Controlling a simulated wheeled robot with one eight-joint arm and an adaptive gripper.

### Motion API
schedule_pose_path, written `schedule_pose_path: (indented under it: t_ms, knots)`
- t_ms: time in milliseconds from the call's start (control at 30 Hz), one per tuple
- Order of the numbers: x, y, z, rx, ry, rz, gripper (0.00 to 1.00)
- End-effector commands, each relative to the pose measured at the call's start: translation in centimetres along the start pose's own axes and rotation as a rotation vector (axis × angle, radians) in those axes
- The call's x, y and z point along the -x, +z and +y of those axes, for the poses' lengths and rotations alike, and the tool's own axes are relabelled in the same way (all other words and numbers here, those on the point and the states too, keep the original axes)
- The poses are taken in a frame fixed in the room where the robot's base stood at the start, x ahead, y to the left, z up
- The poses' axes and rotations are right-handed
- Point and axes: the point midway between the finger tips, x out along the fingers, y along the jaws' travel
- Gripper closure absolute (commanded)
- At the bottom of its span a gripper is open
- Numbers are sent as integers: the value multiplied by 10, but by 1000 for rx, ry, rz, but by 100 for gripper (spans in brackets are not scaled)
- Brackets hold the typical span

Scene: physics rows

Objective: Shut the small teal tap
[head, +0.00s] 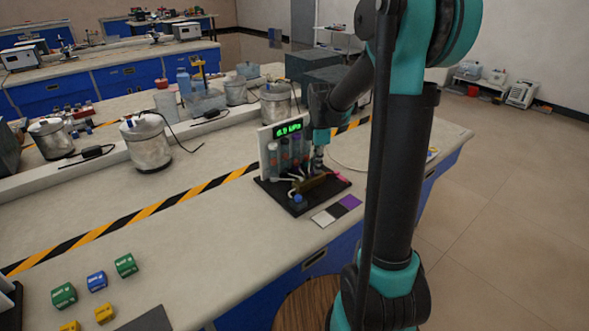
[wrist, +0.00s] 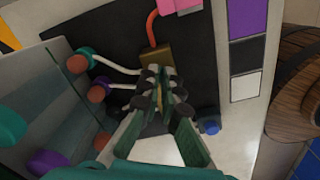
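A board with small valves and tubes stands on the bench, a black base (head: 270,192) under it. In the wrist view, a small teal round part (wrist: 86,56) with an orange-brown face sits at the upper left, on a white tube. A larger teal round part (wrist: 10,126) is at the left edge; I cannot tell which is the small teal tap. My gripper (wrist: 160,88) has its fingertips together, pointing down close to a brass block (wrist: 155,56), right of the teal parts. Nothing is clearly seen between the tips. In the head view my gripper (head: 318,160) partly hides the board's right side.
A green-lit display (head: 288,129) tops the board. A pink part (wrist: 182,6) on a red tube lies beyond the brass block. A blue knob (wrist: 210,127) sits to the right. Purple, black and white squares (head: 338,209) lie in front. Metal pots (head: 146,142) stand further back.

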Motion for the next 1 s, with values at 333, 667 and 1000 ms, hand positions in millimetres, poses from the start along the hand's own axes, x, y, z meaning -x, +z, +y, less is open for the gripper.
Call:
schedule_pose_path:
  t_ms: [333,667,1000]
  knots:
    - [0,0,0,-103,0,0,100]
    - [0,-1,0,-305,0,1,100]
    - [0,-3,2,-676,3,7,100]
